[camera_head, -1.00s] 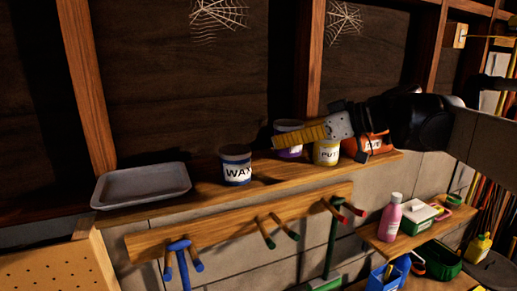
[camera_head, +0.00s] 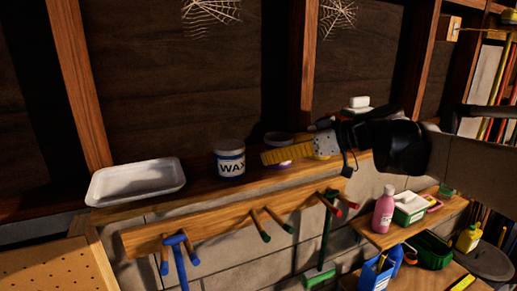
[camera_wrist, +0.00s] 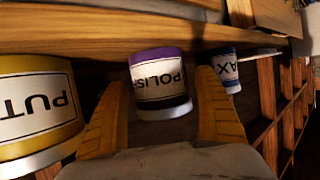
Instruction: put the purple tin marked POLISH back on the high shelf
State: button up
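The purple tin marked POLISH (camera_wrist: 162,88) sits between my two yellow fingers in the wrist view, where the picture is upside down. The fingers close in on both of its sides. In the head view the tin (camera_head: 279,138) is upright, its lower part mostly hidden behind a finger. My gripper (camera_head: 265,158) is shut on it, low over the high wooden shelf (camera_head: 205,190), between the WAX tin and the yellow tin. Its base looks level with the shelf; I cannot tell whether it touches.
The blue-and-white WAX tin (camera_head: 230,159) stands left, beside a pale tray (camera_head: 137,182). A yellow tin marked PUT (camera_wrist: 38,108) is close on the other side. A white object (camera_head: 358,103) shows behind my arm. Pegs and tools hang below.

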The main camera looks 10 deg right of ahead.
jog(key=shift+s+r, duration=0.1)
jog(key=shift+r, duration=0.2)
jog(key=b+v, duration=0.1)
jog(key=v, duration=0.6)
jog(key=shift+d+b, duration=0.2)
jog(key=shift+b, duration=0.15)
